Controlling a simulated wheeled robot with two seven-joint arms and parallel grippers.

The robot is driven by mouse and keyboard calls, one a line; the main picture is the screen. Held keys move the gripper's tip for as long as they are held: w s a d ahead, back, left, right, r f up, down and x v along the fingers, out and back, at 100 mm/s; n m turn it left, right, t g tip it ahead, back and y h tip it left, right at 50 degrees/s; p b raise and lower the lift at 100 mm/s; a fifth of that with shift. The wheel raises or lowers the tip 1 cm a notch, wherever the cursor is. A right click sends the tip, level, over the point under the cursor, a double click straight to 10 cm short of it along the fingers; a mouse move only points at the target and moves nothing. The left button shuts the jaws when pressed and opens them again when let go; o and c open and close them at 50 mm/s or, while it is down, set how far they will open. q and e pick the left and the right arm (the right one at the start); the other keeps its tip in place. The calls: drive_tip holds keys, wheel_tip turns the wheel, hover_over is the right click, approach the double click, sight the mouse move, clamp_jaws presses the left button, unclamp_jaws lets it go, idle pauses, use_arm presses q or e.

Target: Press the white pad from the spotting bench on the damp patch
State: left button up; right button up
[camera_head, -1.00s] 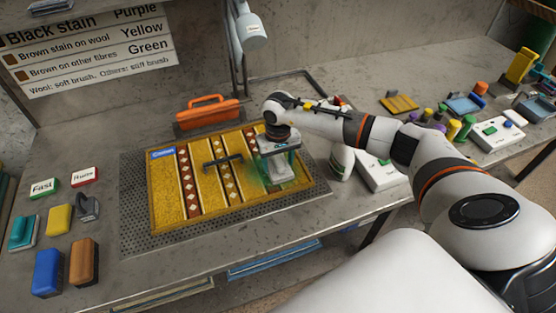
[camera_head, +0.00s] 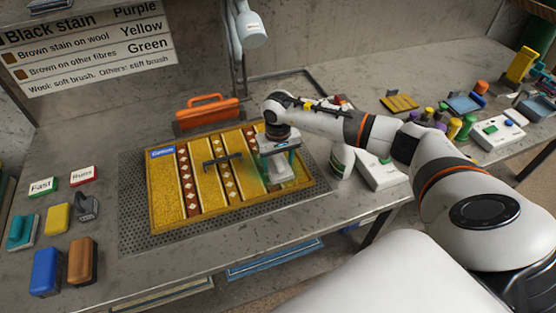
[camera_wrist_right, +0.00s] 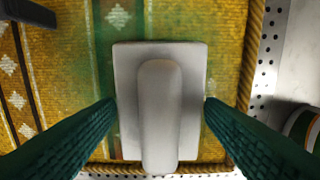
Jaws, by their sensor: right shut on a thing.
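My right gripper (camera_head: 277,158) points down over the right part of the yellow patterned rug (camera_head: 165,200). Its green fingers (camera_wrist_right: 160,108) are shut on the sides of the white pad (camera_wrist_right: 130,70), which has a raised rounded handle on top. The pad (camera_head: 276,172) is low at the rug, flat side down; whether it touches the rug is hard to tell. A greenish patch (camera_head: 294,184) shows on the rug around the pad, and the pad hides part of it. My left gripper is not in view.
An orange-handled tool (camera_head: 207,112) stands behind the rug. Blocks and brushes (camera_head: 47,270) lie at left. A lamp head (camera_head: 251,30) hangs above.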

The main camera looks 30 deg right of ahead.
drive_tip(key=shift+s+a+f+b, duration=0.1)
drive_tip(key=shift+s+f+b, duration=0.15)
drive_tip(key=shift+f+b, duration=0.1)
idle(1.6)
drive_tip(key=shift+r, duration=0.15)
drive_tip(key=shift+w+r+p, duration=0.2)
drive_tip(key=shift+r+p, duration=0.35)
drive_tip(key=shift+r, duration=0.3)
drive_tip(key=shift+r+p, duration=1.1)
drive_tip(key=shift+r, duration=1.65)
